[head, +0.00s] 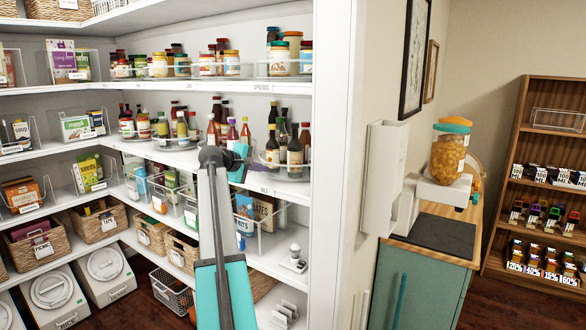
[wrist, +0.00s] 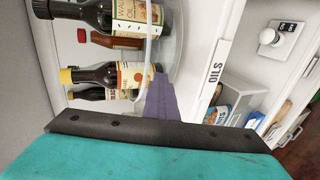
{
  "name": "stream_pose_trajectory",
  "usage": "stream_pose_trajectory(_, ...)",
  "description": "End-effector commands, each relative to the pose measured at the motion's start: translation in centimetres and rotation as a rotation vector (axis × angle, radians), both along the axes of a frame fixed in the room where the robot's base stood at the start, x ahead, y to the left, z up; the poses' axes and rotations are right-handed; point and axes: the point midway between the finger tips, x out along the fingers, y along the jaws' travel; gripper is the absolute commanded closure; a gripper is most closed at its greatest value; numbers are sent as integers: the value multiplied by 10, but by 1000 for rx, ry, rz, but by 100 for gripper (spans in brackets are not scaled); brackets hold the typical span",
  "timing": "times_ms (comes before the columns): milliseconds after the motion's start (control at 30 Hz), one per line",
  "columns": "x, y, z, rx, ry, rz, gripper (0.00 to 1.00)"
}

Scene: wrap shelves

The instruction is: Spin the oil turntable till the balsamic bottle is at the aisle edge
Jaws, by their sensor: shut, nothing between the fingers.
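The oil turntable (head: 290,174) is a clear, low-walled round tray on the white shelf, right of my gripper in the head view. It carries several dark bottles; its clear rim (wrist: 178,50) also shows in the wrist view. One bottle there has a walnut oil label (wrist: 128,14); another has a yellow cap and cream label (wrist: 112,76). I cannot tell which bottle is the balsamic. My gripper (head: 246,160) is shut and empty. Its purple fingers (wrist: 160,88) point at the turntable's near rim, at or very close to it; contact is unclear.
The shelf edge bears an OILS label (wrist: 216,72). Sauce bottles (head: 231,132) stand left of my gripper on the same shelf. The white end panel (head: 333,150) closes the shelf on the right. Boxes (head: 262,212) stand in a clear bin below. Jars (head: 280,55) fill the shelf above.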

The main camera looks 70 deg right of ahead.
Motion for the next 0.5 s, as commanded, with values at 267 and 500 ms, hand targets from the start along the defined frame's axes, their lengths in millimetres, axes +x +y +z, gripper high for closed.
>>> stream_pose_trajectory(267,6,-6,0,-1,3,-3,100)
stream_pose_trajectory(500,14,-11,0,-2,2,-4,100)
